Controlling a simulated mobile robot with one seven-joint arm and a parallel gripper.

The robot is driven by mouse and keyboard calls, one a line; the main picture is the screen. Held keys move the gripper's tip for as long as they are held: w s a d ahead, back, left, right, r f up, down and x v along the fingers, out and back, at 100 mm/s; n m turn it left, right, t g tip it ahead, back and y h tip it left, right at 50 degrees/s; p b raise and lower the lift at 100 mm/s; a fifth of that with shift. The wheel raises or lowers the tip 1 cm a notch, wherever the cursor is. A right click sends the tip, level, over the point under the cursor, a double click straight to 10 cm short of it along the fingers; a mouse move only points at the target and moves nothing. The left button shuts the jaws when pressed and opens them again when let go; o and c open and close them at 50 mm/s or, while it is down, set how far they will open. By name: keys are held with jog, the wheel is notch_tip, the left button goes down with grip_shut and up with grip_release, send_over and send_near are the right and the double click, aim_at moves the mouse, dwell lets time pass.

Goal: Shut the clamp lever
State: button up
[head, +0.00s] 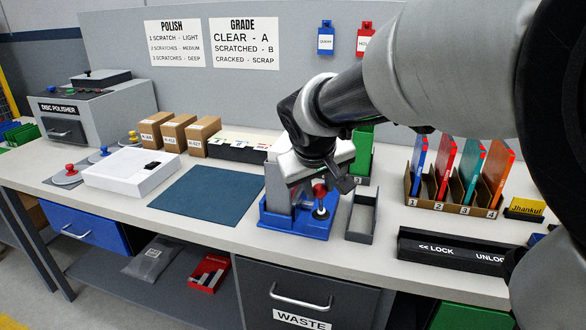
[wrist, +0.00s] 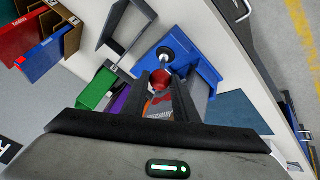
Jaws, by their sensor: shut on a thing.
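The clamp has a blue base (head: 296,224) on the bench, in the middle of the head view. The base also shows in the wrist view (wrist: 207,68). Its lever ends in a red knob (head: 320,190), which sits between my fingers in the wrist view (wrist: 162,76). My gripper (head: 328,187) is shut on the red knob, above the base. A dark round foot with a pale stem (head: 321,212) stands at the front of the base, just below the knob. My gripper and wrist hide much of the clamp's upper part, so the lever's full angle cannot be seen.
An open grey tray (head: 362,216) stands close on the clamp's right, and a teal mat (head: 207,194) lies left. A rack (head: 437,197) of coloured panels and a black bar (head: 455,250) marked LOCK are further right. A green container (head: 363,150) stands behind.

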jog(key=shift+s+a+f, duration=0.15)
jog(key=shift+s+f, duration=0.15)
jog(key=shift+s, duration=0.05)
jog(key=o, duration=1)
jog(key=shift+r, duration=0.1)
jog(key=shift+s+r, duration=0.15)
jog(key=shift+r, duration=0.25)
jog(key=p+v, duration=0.4)
jog(key=v, duration=1.2)
jog(key=shift+s+r, duration=0.15)
jog(key=shift+s, duration=0.1)
